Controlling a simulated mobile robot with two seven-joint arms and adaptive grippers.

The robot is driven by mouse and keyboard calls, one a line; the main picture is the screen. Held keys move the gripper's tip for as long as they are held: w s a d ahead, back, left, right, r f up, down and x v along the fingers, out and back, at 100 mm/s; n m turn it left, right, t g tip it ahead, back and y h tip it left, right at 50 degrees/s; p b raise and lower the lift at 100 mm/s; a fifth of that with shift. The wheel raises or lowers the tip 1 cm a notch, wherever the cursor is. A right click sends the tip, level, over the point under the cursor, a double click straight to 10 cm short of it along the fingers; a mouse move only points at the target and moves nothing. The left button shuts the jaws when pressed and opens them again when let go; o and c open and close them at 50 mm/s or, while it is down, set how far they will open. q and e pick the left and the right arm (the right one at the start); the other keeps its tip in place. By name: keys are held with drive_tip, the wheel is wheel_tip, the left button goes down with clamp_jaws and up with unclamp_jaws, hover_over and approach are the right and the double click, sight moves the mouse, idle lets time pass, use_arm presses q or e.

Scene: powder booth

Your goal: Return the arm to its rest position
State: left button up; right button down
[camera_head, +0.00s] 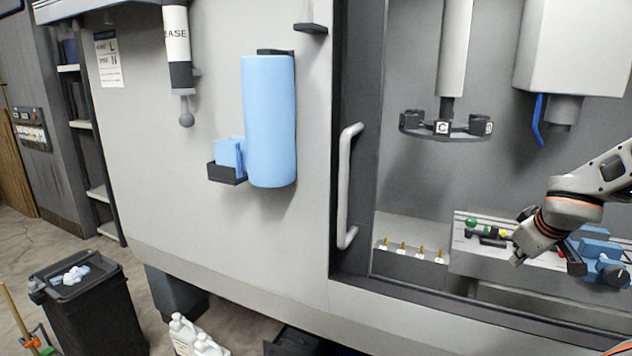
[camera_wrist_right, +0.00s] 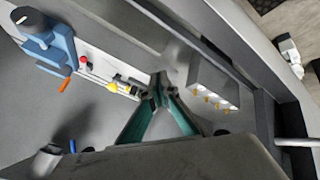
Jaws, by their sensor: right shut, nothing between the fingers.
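My right arm (camera_head: 573,207) reaches in from the right of the head view, through the booth opening, with its wrist low over the grey work surface. My right gripper (camera_wrist_right: 160,88) shows clearly in the right wrist view. Its two teal fingers meet at the tips and hold nothing. They point between a tool strip and a small grey bin. In the head view the fingers are hard to pick out against the dark parts around the wrist. My left gripper is not in view.
A blue vise (camera_wrist_right: 52,45) stands beside the tool strip (camera_wrist_right: 108,72). The grey bin (camera_wrist_right: 213,82) holds several brass-coloured pieces. The booth's door frame has a pale handle (camera_head: 346,185). A dark carousel (camera_head: 443,127) hangs above; a white housing (camera_head: 572,45) with a blue lever is at upper right.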

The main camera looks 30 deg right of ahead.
drive_tip(key=w+a+f+m+t+y, duration=0.1)
drive_tip(key=w+a+f+m+y, duration=0.2)
drive_tip(key=a, duration=0.6)
drive_tip(key=w+a+f+m+y, duration=0.1)
drive_tip(key=a+f+m+y, duration=0.1)
drive_tip(key=a+f+y, duration=0.5)
drive_tip(key=w+a+f+m+t, duration=0.1)
drive_tip(key=a+f+m, duration=0.2)
drive_tip(key=a, duration=0.7)
drive_tip(key=w+a+r+m+t+y, duration=0.1)
drive_tip(key=w+a+r+m+t, duration=0.2)
drive_tip(key=a+m+t, duration=0.55)
drive_tip(key=w+a+r+m+t, duration=0.1)
drive_tip(key=w+a+r+m, duration=0.3)
drive_tip(key=m, duration=0.9)
drive_tip(key=s+d+f+m+h, duration=0.25)
drive_tip(key=m+h, duration=0.25)
drive_tip(key=m, duration=0.5)
drive_tip(key=s+d+f+m+h, duration=0.2)
drive_tip(key=d+f+m+h, duration=0.25)
drive_tip(key=m, duration=0.55)
drive_tip(key=s+a+f+m+g+h, duration=0.1)
drive_tip(key=s+f+m+g+h, duration=0.1)
drive_tip(key=s+f+m+g, duration=0.9)
drive_tip(key=a+f+m+t+y, duration=0.5)
drive_tip(key=a+f+y, duration=0.3)
drive_tip(key=a+f, duration=0.7)
drive_tip(key=shift+w+a+m, duration=0.2)
drive_tip(key=shift+a+m, duration=0.25)
drive_tip(key=shift+a, duration=0.4)
